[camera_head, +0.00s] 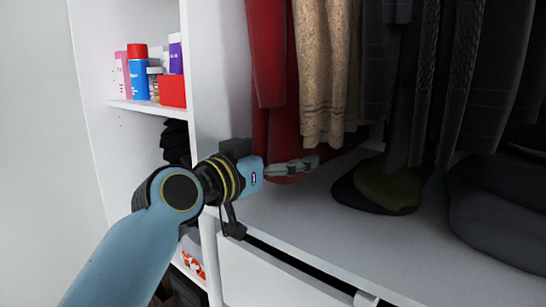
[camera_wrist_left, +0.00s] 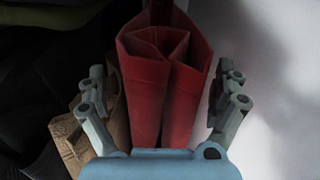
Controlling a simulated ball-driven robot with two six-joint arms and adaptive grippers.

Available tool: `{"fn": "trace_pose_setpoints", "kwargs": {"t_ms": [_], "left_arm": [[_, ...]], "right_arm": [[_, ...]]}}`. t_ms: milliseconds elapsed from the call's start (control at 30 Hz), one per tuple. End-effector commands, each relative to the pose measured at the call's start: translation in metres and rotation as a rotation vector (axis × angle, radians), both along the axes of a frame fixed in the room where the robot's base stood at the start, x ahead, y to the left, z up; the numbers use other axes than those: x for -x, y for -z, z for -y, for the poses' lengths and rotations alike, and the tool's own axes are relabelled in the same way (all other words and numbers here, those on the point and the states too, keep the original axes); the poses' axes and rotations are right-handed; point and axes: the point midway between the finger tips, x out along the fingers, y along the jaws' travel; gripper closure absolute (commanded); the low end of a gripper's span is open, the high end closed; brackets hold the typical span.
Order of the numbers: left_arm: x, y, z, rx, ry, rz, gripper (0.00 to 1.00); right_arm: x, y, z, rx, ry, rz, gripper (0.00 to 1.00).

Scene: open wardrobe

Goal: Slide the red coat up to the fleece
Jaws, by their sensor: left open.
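The red coat (camera_head: 268,60) hangs at the left end of the row, close to the wardrobe's white upright. A beige textured garment (camera_head: 325,70), which may be the fleece, hangs just right of it and partly covers it. My left gripper (camera_head: 296,167) is low by the coat's bottom hem. In the left wrist view, the open left gripper (camera_wrist_left: 163,95) has one finger on each side of the red coat (camera_wrist_left: 165,75), with gaps visible. The beige garment (camera_wrist_left: 70,145) is at the left finger there. The right gripper is not in view.
Dark garments (camera_head: 440,70) hang further right. A dark cap-like item with an olive top (camera_head: 388,187) lies on the wardrobe floor (camera_head: 310,215), which is bare in front. Shelves with bottles and a red box (camera_head: 172,91) stand left of the white upright (camera_head: 217,70).

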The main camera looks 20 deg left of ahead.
Motion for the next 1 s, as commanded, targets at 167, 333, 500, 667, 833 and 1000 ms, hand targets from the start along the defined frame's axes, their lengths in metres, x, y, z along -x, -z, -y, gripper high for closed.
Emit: {"fn": "trace_pose_setpoints", "kwargs": {"t_ms": [167, 333, 500, 667, 833, 1000], "left_arm": [[0.0002, 0.0002, -0.0001, 0.000, 0.000, 0.000, 0.05], [0.0004, 0.0003, -0.0001, 0.000, 0.000, 0.000, 0.27], [0.0003, 0.0003, -0.0002, 0.000, 0.000, 0.000, 0.50], [0.0004, 0.0003, -0.0003, 0.001, 0.000, 0.000, 0.71], [0.0004, 0.0003, -0.0003, 0.001, 0.000, 0.000, 0.86], [-0.0002, 0.0005, -0.0018, 0.001, 0.000, 0.000, 0.86]], "right_arm": [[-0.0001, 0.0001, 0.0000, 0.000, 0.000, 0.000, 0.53], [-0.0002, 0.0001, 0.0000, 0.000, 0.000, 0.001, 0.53], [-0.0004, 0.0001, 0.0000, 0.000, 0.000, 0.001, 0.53], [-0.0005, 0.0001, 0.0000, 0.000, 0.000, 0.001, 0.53], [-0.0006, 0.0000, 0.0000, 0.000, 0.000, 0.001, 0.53], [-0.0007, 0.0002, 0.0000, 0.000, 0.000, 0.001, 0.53]]}}
